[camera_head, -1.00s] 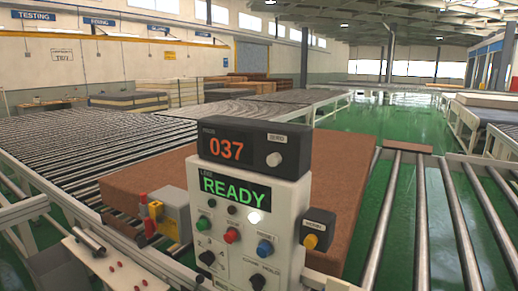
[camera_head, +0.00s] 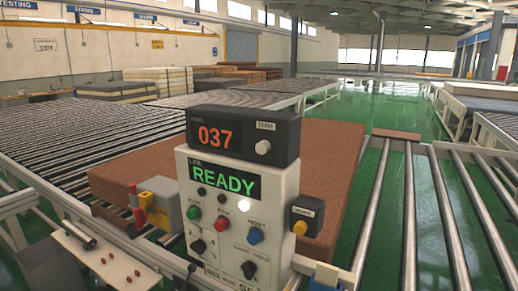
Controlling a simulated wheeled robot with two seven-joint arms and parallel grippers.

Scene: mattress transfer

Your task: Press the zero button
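The black display box (camera_head: 200,159) sits on top of the light grey control panel (camera_head: 190,262) and reads 037 in orange digits. A pale round button (camera_head: 263,147) is on the right of its face, under a small label that appears to read ZERO. Nothing touches the button. The panel's green screen (camera_head: 224,182) below reads READY. Neither of my grippers can be made out in the head view.
The panel carries a green button (camera_head: 193,213), a red button (camera_head: 222,223), a blue button (camera_head: 255,235) and black knobs. A yellow button box (camera_head: 299,227) is on its right side. A brown mattress (camera_head: 130,178) lies behind it on rollers. Green floor (camera_head: 390,105) is open beyond.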

